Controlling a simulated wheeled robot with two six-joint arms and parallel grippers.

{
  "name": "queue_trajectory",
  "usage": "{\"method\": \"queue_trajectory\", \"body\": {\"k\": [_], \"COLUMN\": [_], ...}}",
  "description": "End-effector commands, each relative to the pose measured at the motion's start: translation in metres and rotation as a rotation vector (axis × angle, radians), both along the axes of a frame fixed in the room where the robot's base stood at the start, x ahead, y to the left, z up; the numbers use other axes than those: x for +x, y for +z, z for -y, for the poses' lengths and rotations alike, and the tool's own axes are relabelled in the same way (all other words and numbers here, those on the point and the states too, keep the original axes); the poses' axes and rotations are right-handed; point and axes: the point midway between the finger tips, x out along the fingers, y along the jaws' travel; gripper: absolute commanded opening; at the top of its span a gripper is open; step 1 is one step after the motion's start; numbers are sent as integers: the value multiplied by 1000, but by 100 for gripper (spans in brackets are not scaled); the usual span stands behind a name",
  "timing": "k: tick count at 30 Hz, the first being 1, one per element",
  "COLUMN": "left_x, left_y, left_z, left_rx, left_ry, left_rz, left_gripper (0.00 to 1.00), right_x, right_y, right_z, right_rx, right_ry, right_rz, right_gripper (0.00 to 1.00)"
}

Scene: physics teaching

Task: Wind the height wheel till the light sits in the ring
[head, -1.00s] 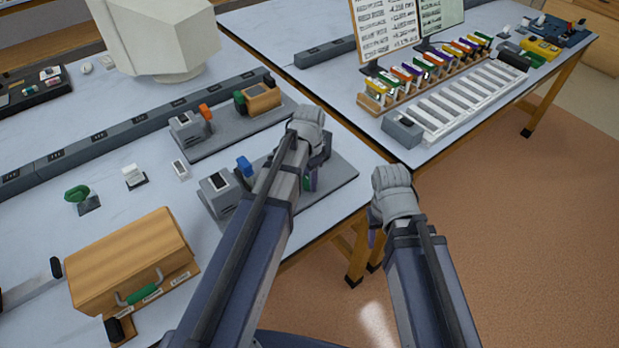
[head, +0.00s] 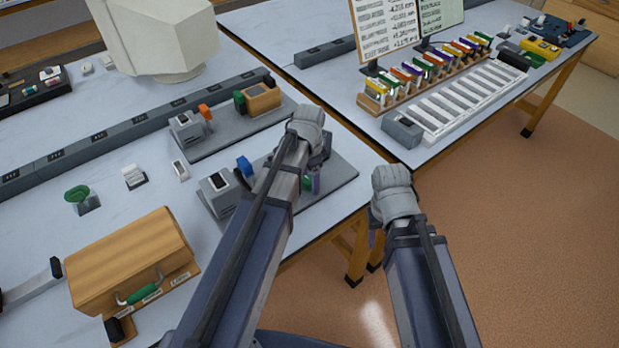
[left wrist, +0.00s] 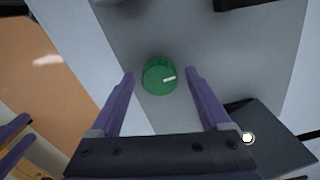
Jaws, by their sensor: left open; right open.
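The green wheel (left wrist: 159,77), a round knob with a white mark, sits on a grey baseplate (left wrist: 200,32). In the left wrist view the mark points right. My left gripper (left wrist: 161,73) is open, its purple fingers on either side of the wheel with gaps visible. In the head view my left arm hides much of this device, and a bit of the green wheel (head: 307,183) shows beside a finger. A dark block (left wrist: 270,148) in the wrist view bears a small bright round spot; I cannot tell a ring around it. My right gripper (head: 376,238) hangs open off the table edge.
A second device (head: 262,98) with a green knob stands behind on the same table. A wooden case (head: 130,262) lies at the front left. A grey power rail (head: 97,135) runs along the back. The floor at right is clear.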

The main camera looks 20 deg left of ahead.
Motion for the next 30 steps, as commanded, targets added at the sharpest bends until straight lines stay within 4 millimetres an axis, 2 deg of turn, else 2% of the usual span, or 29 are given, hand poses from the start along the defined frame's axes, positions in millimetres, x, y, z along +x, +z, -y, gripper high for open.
{"method": "queue_trajectory", "body": {"k": [8, 21, 30], "left_x": [0, 0, 0], "left_y": [18, 73, 78], "left_z": [0, 0, 0], "left_rx": [0, 0, 0], "left_ry": [0, 0, 0], "left_rz": [0, 0, 0], "left_gripper": [81, 81, 81], "right_x": [0, 0, 0], "right_y": [18, 74, 77], "right_z": [0, 0, 0], "right_rx": [0, 0, 0], "right_ry": [0, 2, 3], "right_rz": [0, 0, 0], "right_gripper": [50, 50, 50]}}
